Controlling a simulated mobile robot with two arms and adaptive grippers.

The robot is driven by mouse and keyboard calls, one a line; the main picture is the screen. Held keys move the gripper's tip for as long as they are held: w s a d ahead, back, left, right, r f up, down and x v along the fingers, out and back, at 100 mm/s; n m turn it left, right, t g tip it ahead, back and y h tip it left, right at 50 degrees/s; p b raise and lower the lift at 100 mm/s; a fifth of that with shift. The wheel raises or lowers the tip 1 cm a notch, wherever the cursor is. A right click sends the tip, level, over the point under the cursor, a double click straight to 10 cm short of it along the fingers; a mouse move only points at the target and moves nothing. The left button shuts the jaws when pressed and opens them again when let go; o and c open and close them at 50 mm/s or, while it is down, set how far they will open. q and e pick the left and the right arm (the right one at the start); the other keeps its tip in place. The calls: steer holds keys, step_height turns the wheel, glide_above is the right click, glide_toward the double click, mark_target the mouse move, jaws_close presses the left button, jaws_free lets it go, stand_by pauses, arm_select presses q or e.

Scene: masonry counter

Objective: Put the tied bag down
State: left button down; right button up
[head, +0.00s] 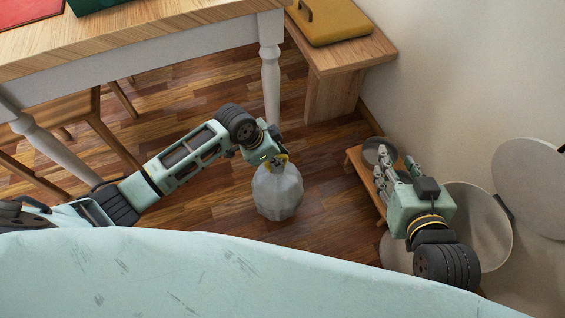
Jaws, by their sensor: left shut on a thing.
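The tied bag (278,192) is a pale grey, rounded, faceted bag in the middle of the head view. My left gripper (276,162) is shut on its top, and the bag hangs or stands upright below it. I cannot tell whether its bottom touches the wooden floor (215,205). My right gripper (383,172) is to the right, apart from the bag, near a small wooden stool. Its fingers look spread, with nothing seen between them.
A white-legged table (150,60) stands at the upper left, with a chair (75,110) under it. A wooden bench (345,65) with a yellow case (330,20) is at the top. The low stool (362,178) holds a grey bowl (378,150). Round pale discs (530,175) are at the right. Floor around the bag is clear.

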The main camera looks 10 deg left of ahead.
mark_target(277, 183)
arm_select(q)
steer(key=shift+w+a+f+b, duration=0.35)
steer(key=shift+w+a+f, duration=0.15)
steer(key=shift+w+a, duration=0.3)
steer(key=shift+a+f, duration=0.15)
steer(key=shift+f, duration=0.05)
step_height(277, 183, down, 4)
steer(key=shift+r+b, duration=0.25)
steer(key=shift+b, duration=0.75)
steer(key=shift+f, duration=0.1)
arm_select(e)
step_height(277, 183, up, 15)
steer(key=w+a+t+y, duration=0.2)
steer(key=t, duration=0.6)
steer(key=shift+a+f, duration=0.2)
steer(key=shift+a, duration=0.05)
arm_select(q)
steer(key=c, duration=2.3)
jaws_free()
steer(key=shift+s+f, duration=0.1)
steer(key=shift+f, duration=0.1)
steer(key=o, duration=0.5)
